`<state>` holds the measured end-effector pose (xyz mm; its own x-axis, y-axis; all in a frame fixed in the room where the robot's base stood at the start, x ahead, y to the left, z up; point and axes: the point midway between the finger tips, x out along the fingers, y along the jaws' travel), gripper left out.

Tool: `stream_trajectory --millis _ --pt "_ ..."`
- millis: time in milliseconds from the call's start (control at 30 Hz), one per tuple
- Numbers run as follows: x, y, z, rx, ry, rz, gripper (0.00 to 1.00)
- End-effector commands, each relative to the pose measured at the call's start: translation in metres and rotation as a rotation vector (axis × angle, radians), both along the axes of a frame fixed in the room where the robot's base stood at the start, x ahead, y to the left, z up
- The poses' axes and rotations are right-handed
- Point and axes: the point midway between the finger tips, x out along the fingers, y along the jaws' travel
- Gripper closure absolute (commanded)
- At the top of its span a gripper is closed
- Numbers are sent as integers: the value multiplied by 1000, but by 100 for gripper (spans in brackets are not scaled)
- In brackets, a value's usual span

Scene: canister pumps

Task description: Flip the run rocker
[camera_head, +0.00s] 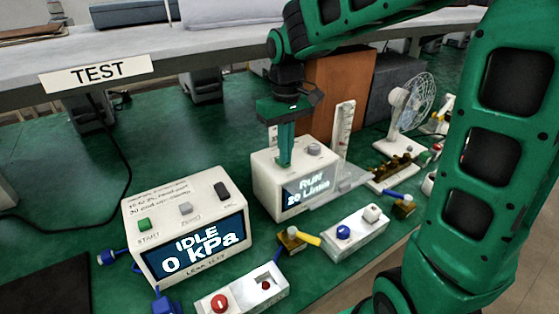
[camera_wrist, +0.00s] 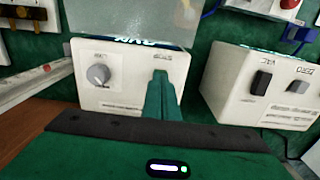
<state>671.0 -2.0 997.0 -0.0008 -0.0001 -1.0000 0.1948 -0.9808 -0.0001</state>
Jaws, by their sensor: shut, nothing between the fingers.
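A white pump box (camera_head: 283,202) stands mid-bench, its lit screen (camera_head: 309,187) reading "RUN" and about 20 L/min. It also shows in the wrist view (camera_wrist: 118,100), with a round grey knob (camera_wrist: 98,74) on its top face. My gripper (camera_head: 284,162) is shut and empty, pointing down with its fingertips at the left part of the box's top. In the wrist view the fingers (camera_wrist: 160,76) stand right of the knob, below a small printed label. No rocker shows on this box; the fingers cover that spot. Whether the fingertips touch cannot be told.
A white leak tester (camera_head: 190,225) reading "IDLE 0 kPa", with a black rocker (camera_head: 222,190), stands to the left. A small box with blue and white buttons (camera_head: 356,233) is in front right. A fan (camera_head: 408,102) and an upright flow tube (camera_head: 343,130) stand behind.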

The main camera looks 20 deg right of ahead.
Motion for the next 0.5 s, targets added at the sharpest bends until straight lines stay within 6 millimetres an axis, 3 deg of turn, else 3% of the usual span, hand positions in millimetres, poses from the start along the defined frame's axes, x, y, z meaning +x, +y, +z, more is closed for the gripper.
stream_trajectory --millis 300,500 --pt "0 0 -3 0 0 0 100" --pt "1 0 7 0 -1 1 100"
